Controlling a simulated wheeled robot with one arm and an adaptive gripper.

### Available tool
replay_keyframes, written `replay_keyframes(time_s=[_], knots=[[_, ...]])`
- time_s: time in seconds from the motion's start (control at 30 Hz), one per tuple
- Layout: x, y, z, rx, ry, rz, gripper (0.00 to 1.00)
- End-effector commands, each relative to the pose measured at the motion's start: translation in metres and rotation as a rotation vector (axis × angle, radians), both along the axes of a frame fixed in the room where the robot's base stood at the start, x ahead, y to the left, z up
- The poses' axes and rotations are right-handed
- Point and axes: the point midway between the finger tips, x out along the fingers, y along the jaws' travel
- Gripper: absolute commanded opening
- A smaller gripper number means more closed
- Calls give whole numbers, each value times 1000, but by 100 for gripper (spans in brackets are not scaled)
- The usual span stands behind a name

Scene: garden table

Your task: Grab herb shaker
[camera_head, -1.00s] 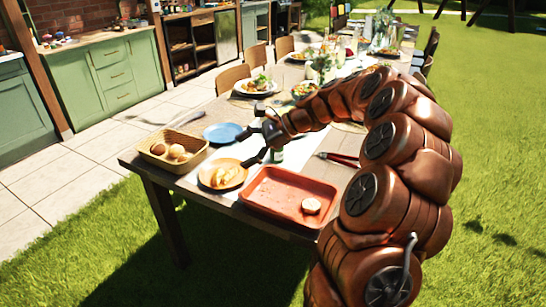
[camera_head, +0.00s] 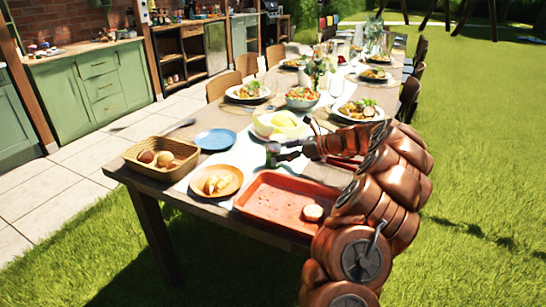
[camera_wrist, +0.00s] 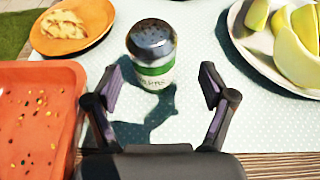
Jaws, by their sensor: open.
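The herb shaker (camera_wrist: 152,58) stands upright on the light dotted table runner in the wrist view. It has a silver perforated cap, a green band and a pale label. My gripper (camera_wrist: 162,82) is open, with its two dark fingers apart and pointing towards the shaker. The shaker is ahead of and between the fingertip lines, slightly nearer the left finger, and nothing is held. In the head view my gripper (camera_head: 271,154) is low over the near part of the table; the shaker is not clear there.
An orange tray (camera_head: 262,208) and an orange plate of food (camera_head: 235,188) lie close by. A plate with melon pieces (camera_wrist: 250,58) is right of the shaker in the wrist view. A bread basket (camera_head: 132,158) and blue plate (camera_head: 231,136) stand at the left.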

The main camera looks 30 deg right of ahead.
Motion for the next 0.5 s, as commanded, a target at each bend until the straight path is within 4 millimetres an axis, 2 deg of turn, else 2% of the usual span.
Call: replay_keyframes(time_s=[0.23,0.37,0.5], knots=[[17,22,-15,0,1,4,83],[30,29,-20,-3,1,3,83],[33,31,-20,-2,0,2,83]])
